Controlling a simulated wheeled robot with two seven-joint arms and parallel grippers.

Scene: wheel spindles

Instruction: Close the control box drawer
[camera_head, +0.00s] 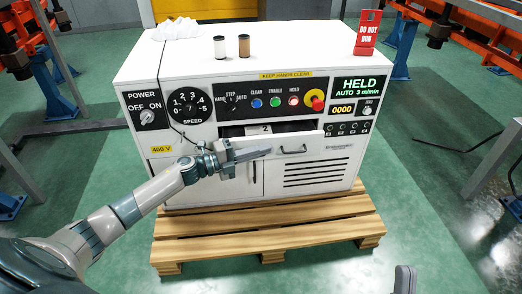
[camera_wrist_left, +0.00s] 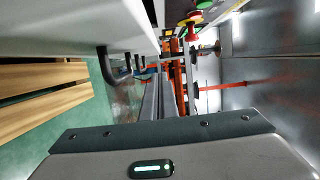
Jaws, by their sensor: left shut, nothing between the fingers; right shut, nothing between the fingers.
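The white control box (camera_head: 140,82) stands on a wooden pallet. Its drawer (camera_head: 318,141) is partly pulled out, with a dark gap above the front and a card marked 2 inside. The drawer has a dark handle (camera_head: 293,151), which also shows in the left wrist view (camera_wrist_left: 105,68). My left gripper (camera_head: 266,152) is shut and empty in front of the drawer front, just left of the handle. Its fingers (camera_wrist_left: 159,97) lie alongside the white front in the wrist view; I cannot tell whether they touch it. A grey tip of my right gripper (camera_head: 405,280) shows at the bottom edge, shut.
The pallet (camera_head: 300,235) juts out below the box. Two small cylinders (camera_head: 232,46) and a red sign (camera_head: 368,32) stand on the box top. A red emergency button (camera_head: 316,100) sits on the panel above the drawer.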

